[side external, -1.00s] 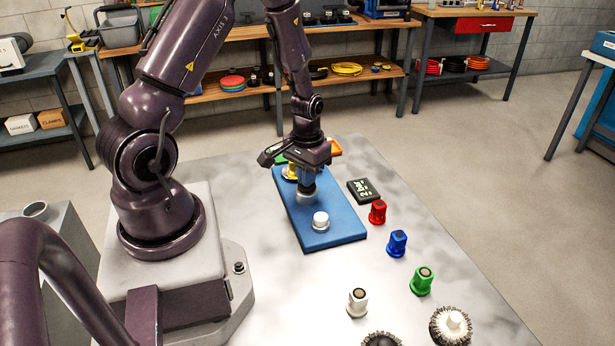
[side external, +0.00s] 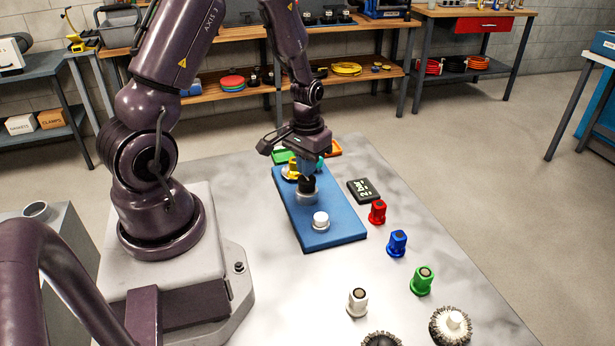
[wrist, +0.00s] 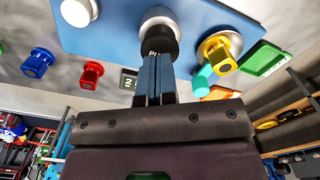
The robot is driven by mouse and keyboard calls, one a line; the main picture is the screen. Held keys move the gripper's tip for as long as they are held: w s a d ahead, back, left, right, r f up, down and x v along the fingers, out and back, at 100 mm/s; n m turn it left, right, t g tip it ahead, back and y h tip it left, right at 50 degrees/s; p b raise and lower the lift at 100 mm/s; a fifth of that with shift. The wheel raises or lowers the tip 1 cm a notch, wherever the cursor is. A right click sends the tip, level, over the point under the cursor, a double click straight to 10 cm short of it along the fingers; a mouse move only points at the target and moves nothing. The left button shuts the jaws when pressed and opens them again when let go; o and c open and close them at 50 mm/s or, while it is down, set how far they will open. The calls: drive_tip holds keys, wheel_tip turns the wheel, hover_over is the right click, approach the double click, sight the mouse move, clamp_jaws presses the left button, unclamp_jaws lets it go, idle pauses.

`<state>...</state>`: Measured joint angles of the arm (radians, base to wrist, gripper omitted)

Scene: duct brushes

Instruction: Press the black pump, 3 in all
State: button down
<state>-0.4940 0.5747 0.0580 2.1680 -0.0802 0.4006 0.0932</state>
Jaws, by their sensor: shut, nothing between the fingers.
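The black pump (side external: 307,184) stands upright in a silver collar on the blue board (side external: 335,236), between a yellow knob and a white knob. It also shows in the wrist view (wrist: 160,42), with part of its label hidden by my fingers. My gripper (side external: 307,173) is shut and empty, pointing down right over the black cap. In the wrist view its two blue fingers (wrist: 154,62) are side by side at the cap. I cannot tell whether the tips touch it. A black display block (side external: 364,191) beside the board reads "2 bar".
On the board are the white knob (side external: 320,219) and the yellow knob (wrist: 218,51). A teal piece (wrist: 203,79) is near the yellow one. Red (side external: 377,211), blue (side external: 397,243), green (side external: 422,280) and white (side external: 357,302) pieces stand right of the board, with a round brush (side external: 452,325) in front.

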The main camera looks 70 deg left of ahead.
drive_tip(key=shift+f, duration=0.1)
drive_tip(key=shift+f, duration=1.35)
drive_tip(key=shift+r, duration=1.45)
drive_tip(key=shift+r, duration=3.05)
